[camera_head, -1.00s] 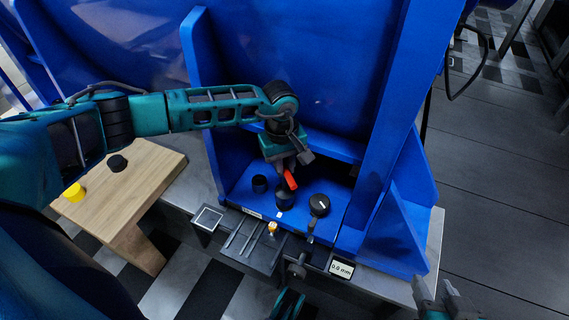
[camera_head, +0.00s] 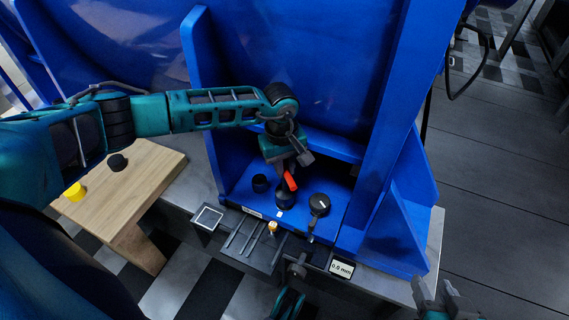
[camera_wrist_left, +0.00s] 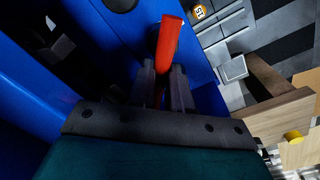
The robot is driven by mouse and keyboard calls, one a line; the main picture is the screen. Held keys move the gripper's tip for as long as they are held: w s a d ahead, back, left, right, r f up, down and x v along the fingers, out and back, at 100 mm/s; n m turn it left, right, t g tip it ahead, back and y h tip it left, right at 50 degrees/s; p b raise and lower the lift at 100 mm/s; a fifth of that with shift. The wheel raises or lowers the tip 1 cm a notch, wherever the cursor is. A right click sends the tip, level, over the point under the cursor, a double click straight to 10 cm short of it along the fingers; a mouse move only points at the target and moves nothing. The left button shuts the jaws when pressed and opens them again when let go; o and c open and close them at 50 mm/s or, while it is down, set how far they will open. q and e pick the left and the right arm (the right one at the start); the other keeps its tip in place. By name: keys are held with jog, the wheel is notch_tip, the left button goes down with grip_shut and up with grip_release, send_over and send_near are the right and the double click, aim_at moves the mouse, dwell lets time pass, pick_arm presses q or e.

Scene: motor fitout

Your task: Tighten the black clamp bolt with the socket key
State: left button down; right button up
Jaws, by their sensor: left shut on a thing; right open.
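My left gripper (camera_head: 287,167) is shut on the red-handled socket key (camera_head: 290,181) inside the blue frame. In the left wrist view the red handle (camera_wrist_left: 167,45) stands up between the two fingers (camera_wrist_left: 162,88). Below the key in the head view is a dark round part (camera_head: 284,198); whether the key's end touches it cannot be told. A black round part with a white mark (camera_head: 319,204) stands to the right. I cannot tell for certain which dark part is the clamp bolt. My right gripper (camera_head: 437,292) is open and empty at the lower right.
A small dark cup (camera_head: 260,183) stands left of the key. In front are a grey slotted tray (camera_head: 238,257), an orange-topped peg (camera_head: 272,227) and a display reading 0.0 mm (camera_head: 342,269). The wooden table (camera_head: 140,190) holds a yellow part (camera_head: 75,192) and a black part (camera_head: 117,162).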

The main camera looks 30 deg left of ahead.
pick_arm(q)
jog(key=shift+f, duration=1.1)
dwell(0.4)
